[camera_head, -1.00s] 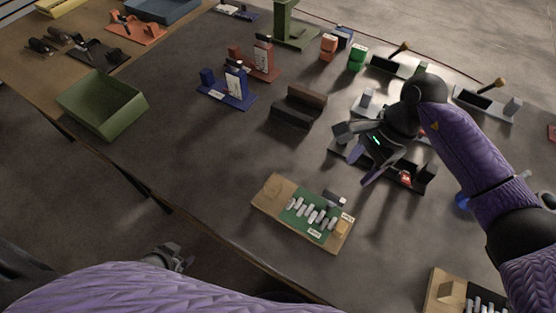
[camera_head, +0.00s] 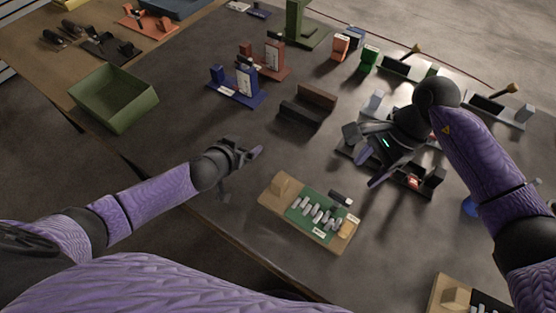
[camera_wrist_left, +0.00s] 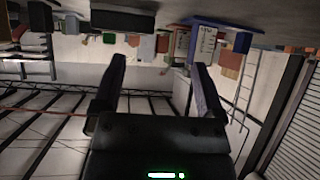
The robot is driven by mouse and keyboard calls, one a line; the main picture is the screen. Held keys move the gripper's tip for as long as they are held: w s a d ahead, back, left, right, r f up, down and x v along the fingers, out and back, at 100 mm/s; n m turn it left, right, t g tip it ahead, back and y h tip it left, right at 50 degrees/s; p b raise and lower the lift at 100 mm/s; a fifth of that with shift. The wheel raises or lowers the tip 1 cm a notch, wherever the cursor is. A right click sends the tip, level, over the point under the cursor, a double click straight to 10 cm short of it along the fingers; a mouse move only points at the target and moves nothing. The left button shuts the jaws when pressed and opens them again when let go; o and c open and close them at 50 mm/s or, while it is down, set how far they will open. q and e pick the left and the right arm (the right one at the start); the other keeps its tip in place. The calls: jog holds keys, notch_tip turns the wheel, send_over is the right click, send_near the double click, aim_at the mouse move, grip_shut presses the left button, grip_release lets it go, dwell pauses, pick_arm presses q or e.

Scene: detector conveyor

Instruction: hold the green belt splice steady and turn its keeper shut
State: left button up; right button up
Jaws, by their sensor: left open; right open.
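The green belt splice (camera_head: 312,213) looks to be the green panel with a row of pale metal pieces, lying on a tan board near the table's front edge. A small dark block (camera_head: 341,197) sits at its far edge; I cannot tell whether that is the keeper. My left gripper (camera_head: 248,153) is open and empty, beyond and to the left of the board, apart from it. Its spread fingers also show in the left wrist view (camera_wrist_left: 158,80). My right gripper (camera_head: 362,156) is open, beyond and to the right of the board, over a dark fixture.
The dark fixture (camera_head: 432,182) with a red part lies under my right gripper. A brown-black block (camera_head: 307,105) and blue stand (camera_head: 237,90) stand further back. A green bin (camera_head: 115,100) is at left. Another peg board (camera_head: 452,295) is at bottom right. Table left of the splice is clear.

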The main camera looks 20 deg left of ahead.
pick_arm(q)
jog(key=w+d+r+n+y, duration=0.35)
jog(key=w+d+r, duration=0.25)
jog(key=r, duration=0.4)
jog(key=n+g+h, duration=0.2)
jog(key=n+g, duration=0.9)
jog(key=n, duration=0.1)
send_over(280, 180)
jog(key=f, duration=0.4)
jog(key=shift+w+f, duration=0.25)
jog(key=shift+f, duration=0.15)
jog(key=f, duration=1)
jog(key=shift+s+d, duration=0.1)
jog(key=shift+s, duration=0.15)
grip_shut()
pick_arm(e)
jog(key=shift+c, duration=0.5)
jog(key=m+t+y, duration=0.7)
jog(key=m+y, duration=0.3)
jog(key=m, duration=0.1)
send_near(343, 197)
jog(key=x, duration=1)
jog(key=shift+a+f, duration=0.1)
jog(key=shift+a, duration=0.2)
grip_shut()
